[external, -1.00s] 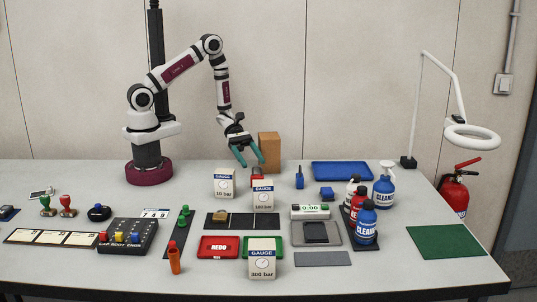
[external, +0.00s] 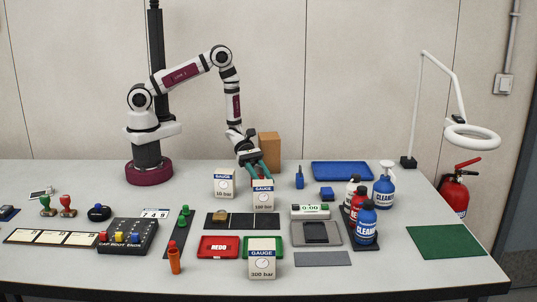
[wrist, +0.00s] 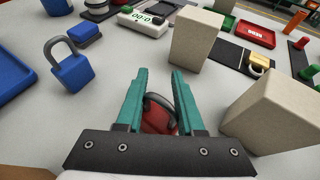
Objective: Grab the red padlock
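The red padlock (wrist: 158,121) shows in the wrist view between the two teal fingers of my gripper (wrist: 159,75). Its dark shackle is towards the fingertips, and its lower body is partly hidden by the gripper's dark front plate. The fingers are apart, one on each side of the padlock; I cannot tell whether either touches it. In the external view my gripper (external: 263,171) is low over the table, just behind a gauge box (external: 263,195), and the padlock is hidden there.
A second gauge box (external: 224,184) stands close at the left. A brown block (external: 269,148) stands behind my gripper. A blue padlock (wrist: 70,68) stands apart from my fingers in the wrist view. A blue tray (external: 342,171) lies at the back right.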

